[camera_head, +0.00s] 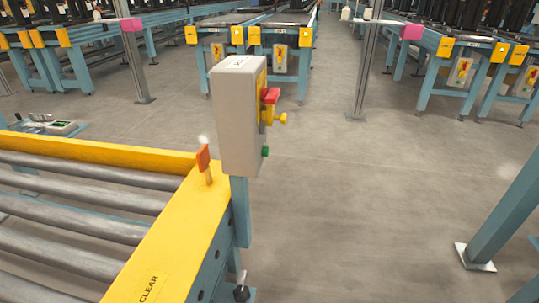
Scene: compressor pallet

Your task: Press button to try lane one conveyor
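A grey control box (236,125) stands upright on a blue post at the corner of a roller conveyor (155,158). On its right side are a red part (271,96) on a yellow backing, a yellow knob (281,118) below it, and a green button (265,151) lower down. The box is seen from the side, so the faces of these controls are mostly turned away. No lane number can be read on the box. My gripper is not in view.
An orange flag-like piece (203,158) sticks up from the yellow frame beside the box. A blue post (505,215) stands at the right edge. Open grey floor (350,220) lies right of the box. More conveyors (280,50) stand farther back.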

